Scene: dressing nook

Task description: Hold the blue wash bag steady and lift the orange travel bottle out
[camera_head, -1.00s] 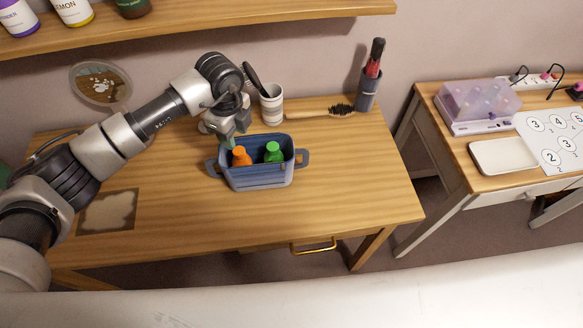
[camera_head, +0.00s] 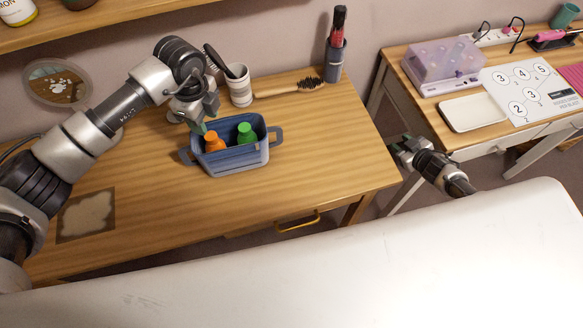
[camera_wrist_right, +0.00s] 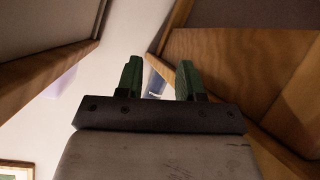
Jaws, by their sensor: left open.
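The blue wash bag (camera_head: 238,160) stands upright on the wooden table, with a handle at each side. The orange travel bottle (camera_head: 213,142) stands inside it on the left, its upper part showing above the rim. A green bottle (camera_head: 246,133) stands in the bag to its right. My left gripper (camera_head: 202,122) is open at the bag's back left rim, above and behind the orange bottle; whether it touches the rim I cannot tell. My right gripper (camera_head: 402,150) is off the table's right edge, well away from the bag. In the right wrist view its fingers (camera_wrist_right: 158,78) are apart and empty.
A second table at right holds a white tray (camera_head: 472,112).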

